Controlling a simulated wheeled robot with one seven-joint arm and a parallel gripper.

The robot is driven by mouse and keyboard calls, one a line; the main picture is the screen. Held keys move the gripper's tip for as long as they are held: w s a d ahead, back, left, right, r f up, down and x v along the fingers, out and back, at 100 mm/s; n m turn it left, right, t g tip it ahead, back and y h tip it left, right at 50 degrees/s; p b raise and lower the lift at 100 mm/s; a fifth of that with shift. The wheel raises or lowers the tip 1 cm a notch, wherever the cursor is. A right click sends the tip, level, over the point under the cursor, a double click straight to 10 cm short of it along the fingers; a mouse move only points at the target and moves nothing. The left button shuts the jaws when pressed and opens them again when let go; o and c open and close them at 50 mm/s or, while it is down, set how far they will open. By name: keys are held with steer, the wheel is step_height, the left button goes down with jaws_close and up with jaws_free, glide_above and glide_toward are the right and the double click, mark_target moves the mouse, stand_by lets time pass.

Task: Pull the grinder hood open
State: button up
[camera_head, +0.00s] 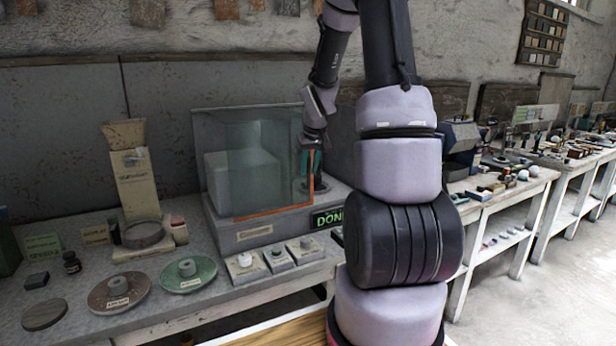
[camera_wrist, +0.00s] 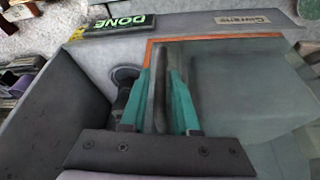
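The grinder hood (camera_head: 272,165) is a clear, greenish glass cover with an orange edge, on a grey machine base on the bench. It also shows in the wrist view (camera_wrist: 215,62), its orange edge running across the top and down beside my fingers. My gripper (camera_head: 311,160) is at the right side of the hood, beside the upright orange edge. In the wrist view, my teal fingers (camera_wrist: 160,75) stand close together around a narrow dark grey bar that looks like the hood's handle. The exact contact is partly hidden by the fingers. A pale block shows behind the glass.
A lit green DONE sign (camera_head: 328,218) is on the base front. Small labelled blocks (camera_head: 277,258) stand before it. Discs (camera_head: 188,273) and a tall cream stand (camera_head: 134,180) are to the left. Another bench (camera_head: 500,195) with small items is at right.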

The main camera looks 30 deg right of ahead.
steer(key=v, duration=0.6)
steer(key=shift+r, duration=0.3)
steer(key=shift+s, duration=0.15)
steer(key=s+a+r+m+t+y, duration=0.1)
steer(key=s+a+r, duration=0.6)
steer(key=s, duration=0.5)
steer(key=s+a+r+m+t+y, duration=0.1)
steer(key=s+a+r, duration=0.7)
steer(key=s, duration=0.3)
steer(key=shift+s+a+t+y, duration=0.2)
steer(key=shift+s+t+y, duration=0.2)
stand_by(0.3)
